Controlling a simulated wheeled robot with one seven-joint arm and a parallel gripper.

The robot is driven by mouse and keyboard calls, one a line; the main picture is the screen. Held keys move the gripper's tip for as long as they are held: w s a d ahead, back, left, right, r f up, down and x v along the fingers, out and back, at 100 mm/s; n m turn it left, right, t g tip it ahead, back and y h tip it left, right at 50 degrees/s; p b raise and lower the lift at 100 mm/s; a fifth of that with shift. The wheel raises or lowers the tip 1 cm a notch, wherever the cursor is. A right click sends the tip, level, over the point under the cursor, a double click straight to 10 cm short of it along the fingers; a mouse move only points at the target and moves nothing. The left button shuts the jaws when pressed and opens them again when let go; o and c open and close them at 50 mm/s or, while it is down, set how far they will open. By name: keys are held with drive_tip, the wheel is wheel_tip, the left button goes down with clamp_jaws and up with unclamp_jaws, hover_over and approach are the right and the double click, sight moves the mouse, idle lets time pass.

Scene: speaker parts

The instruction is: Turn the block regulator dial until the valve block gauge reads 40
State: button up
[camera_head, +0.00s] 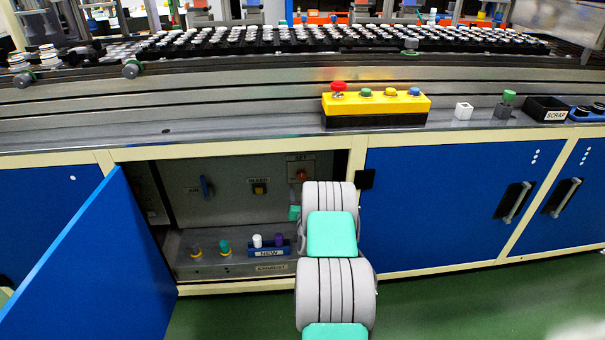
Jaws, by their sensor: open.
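My arm reaches into the open cabinet under the bench. My gripper (299,188) is mostly hidden by my own arm; only a small part shows, in front of the back panel below the SET plate (300,159). A small orange-red round part (301,175) shows under the SET label, just above my gripper. It may be the regulator dial, but I cannot tell. Whether my gripper touches it is not clear. I see no readable gauge.
The blue cabinet door (75,265) stands open at left. The panel has a blue AIR lever (206,187) and a BLEED control (259,188). Small coloured parts and a blue NEW tray (270,252) sit on the cabinet floor. A yellow button box (376,104) is on the bench.

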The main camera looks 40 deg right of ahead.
sight(302, 177)
drive_tip(key=x, duration=0.2)
drive_tip(key=b+x, duration=0.1)
drive_tip(key=x, duration=0.1)
drive_tip(key=b+x, duration=0.1)
drive_tip(key=x, duration=0.2)
drive_tip(key=shift+s+d+f, duration=0.15)
drive_tip(key=shift+s+d, duration=0.15)
drive_tip(key=shift+d, duration=0.1)
drive_tip(key=shift+w+d, duration=0.25)
drive_tip(key=shift+c, duration=0.3)
clamp_jaws()
